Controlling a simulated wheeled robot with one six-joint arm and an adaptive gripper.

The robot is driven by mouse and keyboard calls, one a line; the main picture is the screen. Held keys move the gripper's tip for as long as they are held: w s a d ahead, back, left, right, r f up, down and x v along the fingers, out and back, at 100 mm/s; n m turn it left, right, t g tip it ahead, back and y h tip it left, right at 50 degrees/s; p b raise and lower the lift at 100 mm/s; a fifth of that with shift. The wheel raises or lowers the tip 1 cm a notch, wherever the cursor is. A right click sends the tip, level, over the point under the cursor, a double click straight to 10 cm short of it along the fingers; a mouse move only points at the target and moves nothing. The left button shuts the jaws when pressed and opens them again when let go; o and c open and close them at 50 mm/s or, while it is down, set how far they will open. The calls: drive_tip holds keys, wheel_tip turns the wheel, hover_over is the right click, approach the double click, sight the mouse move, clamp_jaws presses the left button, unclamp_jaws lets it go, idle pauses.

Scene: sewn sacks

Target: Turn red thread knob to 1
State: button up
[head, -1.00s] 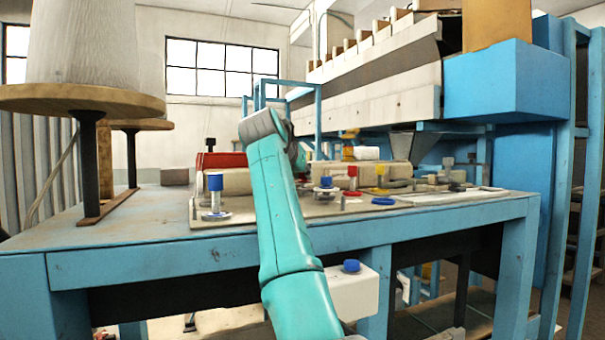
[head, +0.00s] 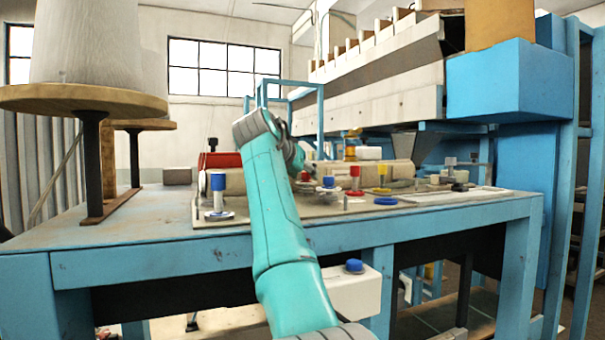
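A red-topped knob (head: 355,172) stands upright on the sewing machine plate, right of my arm. A smaller red piece (head: 305,176) shows close beside my wrist, partly hidden. I cannot tell from the head view which of them is the thread knob, and no number marks are readable. My teal arm reaches up and away over the table edge, with its grey wrist left of the red-topped knob. My gripper is hidden behind the arm, so its fingers and any contact with a knob cannot be seen.
Blue-topped posts (head: 218,190) and a yellow knob (head: 382,173) stand near the red one. A red block (head: 219,160) with a black knob is at left. A white box (head: 352,292) hangs below the table edge.

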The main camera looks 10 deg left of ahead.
drive_tip(key=shift+s+r, duration=0.1)
drive_tip(key=v, duration=1.1)
drive_tip(key=shift+s, duration=0.4)
drive_tip(key=shift+w+r, duration=0.1)
drive_tip(key=w+d+f+n+y, duration=0.1)
drive_tip(key=w, duration=0.3)
drive_tip(key=w+d+f+n+y, duration=0.1)
drive_tip(key=w+f+n+y, duration=0.1)
drive_tip(key=w, duration=0.2)
drive_tip(key=w+f+n+y, duration=0.1)
drive_tip(key=w+y, duration=0.1)
drive_tip(key=w, duration=0.2)
drive_tip(key=shift+d+f+n, duration=0.25)
drive_tip(key=shift+d+n, duration=0.05)
drive_tip(key=shift+d, duration=0.1)
drive_tip(key=shift+s, duration=0.1)
clamp_jaws()
